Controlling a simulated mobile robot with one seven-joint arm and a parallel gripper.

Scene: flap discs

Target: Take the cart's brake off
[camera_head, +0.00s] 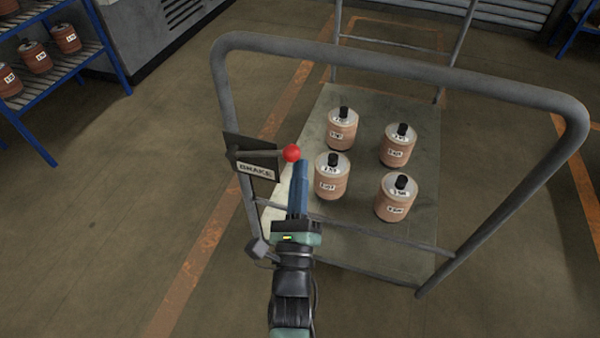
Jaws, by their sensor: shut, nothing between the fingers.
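The cart (400,64) has a grey tubular handle frame and a flat deck. On its left upright is a dark plate with a label reading BRAKE (257,170). A grey brake lever (258,154) with a red ball knob (292,153) runs roughly level across the plate, its knob to the right. My gripper (300,166) is shut and empty, with blue fingers pointing away from me. Its fingertips appear just below and right of the red knob. I cannot tell whether they touch it.
Several copper-coloured stacks (332,175) with black tops stand on the cart deck (375,248). A blue-framed shelf (60,100) with similar stacks is at upper left. Orange lines mark the floor. Open floor (110,220) lies left of the cart.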

